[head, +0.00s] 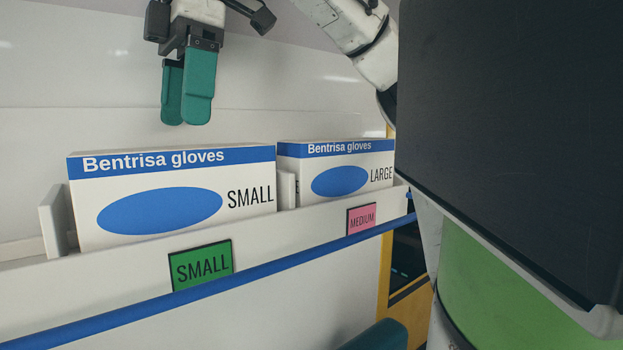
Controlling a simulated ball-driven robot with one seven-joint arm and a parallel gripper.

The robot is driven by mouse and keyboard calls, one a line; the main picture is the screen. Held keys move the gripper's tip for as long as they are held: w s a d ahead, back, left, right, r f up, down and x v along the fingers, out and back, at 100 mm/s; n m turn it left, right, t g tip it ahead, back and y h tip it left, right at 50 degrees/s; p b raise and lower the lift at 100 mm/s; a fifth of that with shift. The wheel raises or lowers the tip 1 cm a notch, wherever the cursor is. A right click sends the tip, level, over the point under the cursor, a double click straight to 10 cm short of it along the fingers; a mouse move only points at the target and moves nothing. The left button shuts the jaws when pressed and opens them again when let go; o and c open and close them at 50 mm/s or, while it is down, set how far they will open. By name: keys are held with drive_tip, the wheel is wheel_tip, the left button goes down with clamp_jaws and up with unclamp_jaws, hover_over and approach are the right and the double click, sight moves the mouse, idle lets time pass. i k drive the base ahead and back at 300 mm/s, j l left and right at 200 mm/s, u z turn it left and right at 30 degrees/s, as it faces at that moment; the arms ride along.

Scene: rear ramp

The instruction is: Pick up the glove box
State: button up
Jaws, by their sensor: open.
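A white and blue glove box marked SMALL (170,195) stands upright in the left part of a white wall rack, above a green SMALL label (201,266). A second glove box marked LARGE (338,168) stands to its right, above a pink MEDIUM label (361,218). My gripper (187,122) points down above the SMALL box, apart from it. Its teal fingers are seen nearly edge-on, one partly behind the other, with nothing visible between them. The lower parts of both boxes are hidden by the rack's front.
A large dark panel (510,130) blocks the right side. The space above the boxes is clear.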

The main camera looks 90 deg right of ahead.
sight(324, 170)
drive_tip(key=k+l+z, duration=0.15)
drive_tip(key=k+z, duration=0.15)
drive_tip(key=z, duration=0.2)
drive_tip(key=k+l+z, duration=0.25)
drive_tip(key=z, duration=0.25)
